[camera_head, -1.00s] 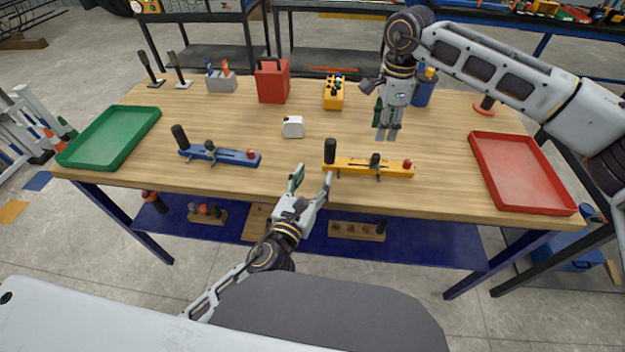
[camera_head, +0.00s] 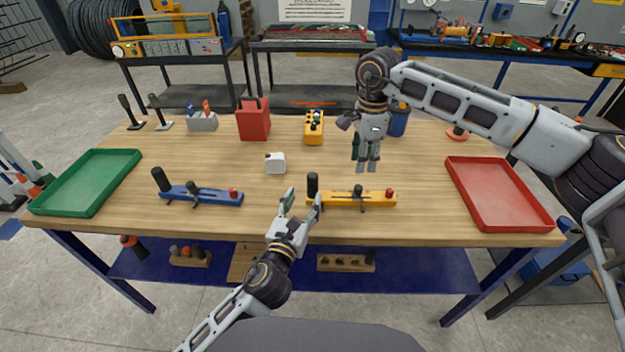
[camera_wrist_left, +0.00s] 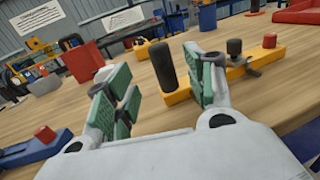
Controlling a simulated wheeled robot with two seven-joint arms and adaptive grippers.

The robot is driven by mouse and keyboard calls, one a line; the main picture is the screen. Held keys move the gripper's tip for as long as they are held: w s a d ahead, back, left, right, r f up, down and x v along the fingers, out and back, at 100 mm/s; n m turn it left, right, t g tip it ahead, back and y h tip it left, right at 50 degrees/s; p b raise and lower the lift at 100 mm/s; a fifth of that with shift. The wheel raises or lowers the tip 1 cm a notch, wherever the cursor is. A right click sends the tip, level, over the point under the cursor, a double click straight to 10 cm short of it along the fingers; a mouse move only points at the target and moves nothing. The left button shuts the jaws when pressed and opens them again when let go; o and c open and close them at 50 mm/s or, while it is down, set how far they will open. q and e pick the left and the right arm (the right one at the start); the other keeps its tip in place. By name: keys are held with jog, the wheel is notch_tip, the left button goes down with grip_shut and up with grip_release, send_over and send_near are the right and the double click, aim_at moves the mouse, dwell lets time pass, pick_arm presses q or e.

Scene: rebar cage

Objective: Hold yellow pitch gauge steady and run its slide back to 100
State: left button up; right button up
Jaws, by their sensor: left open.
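The yellow pitch gauge (camera_head: 340,198) lies on the wooden table, with a black upright handle (camera_head: 312,185) at its left end, a dark slide knob (camera_head: 357,191) right of its middle and a red knob (camera_head: 389,194) at its right end. My left gripper (camera_head: 300,197) is open and empty just left of the black handle. In the left wrist view the handle (camera_wrist_left: 163,67) stands between and beyond the fingers, nearer the right finger. My right gripper (camera_head: 367,166) hangs, fingers down, above the table behind the gauge; its finger gap is hard to judge.
A blue gauge (camera_head: 210,196) lies to the left. A green tray (camera_head: 85,182) is at the left edge and a red tray (camera_head: 497,193) at the right. A white block (camera_head: 275,163), red box (camera_head: 254,122) and yellow button box (camera_head: 313,130) stand behind.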

aim_at(359, 186)
pick_arm(q)
jog(key=shift+x, duration=4.55)
grip_shut()
pick_arm(e)
jog(key=shift+o, duration=0.9)
jog(key=shift+r+m, duration=0.65)
jog(key=shift+m, duration=0.45)
jog(key=shift+r+m, duration=0.65)
jog(key=shift+m, duration=0.45)
jog(key=shift+f, duration=0.2)
jog(key=shift+f, duration=5.8)
